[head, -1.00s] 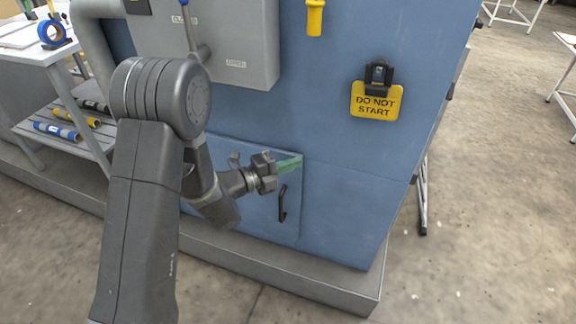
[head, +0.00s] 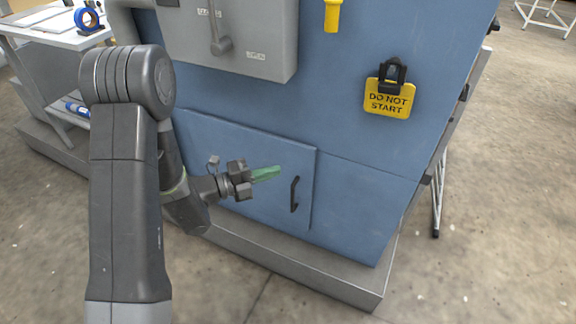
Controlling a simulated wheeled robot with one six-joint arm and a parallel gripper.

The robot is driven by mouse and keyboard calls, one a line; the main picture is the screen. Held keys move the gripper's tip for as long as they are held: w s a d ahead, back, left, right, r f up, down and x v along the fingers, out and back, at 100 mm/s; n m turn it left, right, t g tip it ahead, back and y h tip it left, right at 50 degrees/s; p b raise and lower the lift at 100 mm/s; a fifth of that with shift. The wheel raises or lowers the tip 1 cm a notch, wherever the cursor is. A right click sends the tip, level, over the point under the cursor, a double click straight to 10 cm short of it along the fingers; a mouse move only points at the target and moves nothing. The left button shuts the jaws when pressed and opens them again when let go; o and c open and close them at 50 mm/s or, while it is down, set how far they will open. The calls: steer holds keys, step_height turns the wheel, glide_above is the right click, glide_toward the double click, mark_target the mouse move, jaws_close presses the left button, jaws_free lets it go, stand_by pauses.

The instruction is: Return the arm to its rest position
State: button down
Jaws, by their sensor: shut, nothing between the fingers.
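My gripper (head: 265,174) has green fingers that are shut with nothing between them. It points right, in front of the blue cabinet door (head: 240,140) and left of the door's black handle (head: 294,194). The fingertips appear apart from the handle; the exact gap to the door cannot be told. My arm rises at the left, bends at a large elbow and comes down to the gripper, hiding part of the press and the shelf behind.
The blue press (head: 400,40) carries a grey box (head: 270,40) with a lever (head: 217,35), and a yellow DO NOT START tag (head: 389,98). A grey plinth (head: 345,280) juts out below. A white table (head: 40,25) stands far left. Open floor lies at the front and right.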

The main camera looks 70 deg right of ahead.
mark_target(303, 158)
steer(key=shift+v, duration=1.05)
steer(key=shift+d, duration=0.1)
steer(key=shift+w+d+b+x, duration=0.2)
steer(key=shift+x, duration=1.85)
steer(key=shift+w+d+b+x, duration=0.2)
steer(key=shift+x, duration=1.8)
steer(key=shift+w+d+b+x, duration=0.15)
steer(key=shift+d+b+x, duration=0.05)
steer(key=shift+x, duration=1.85)
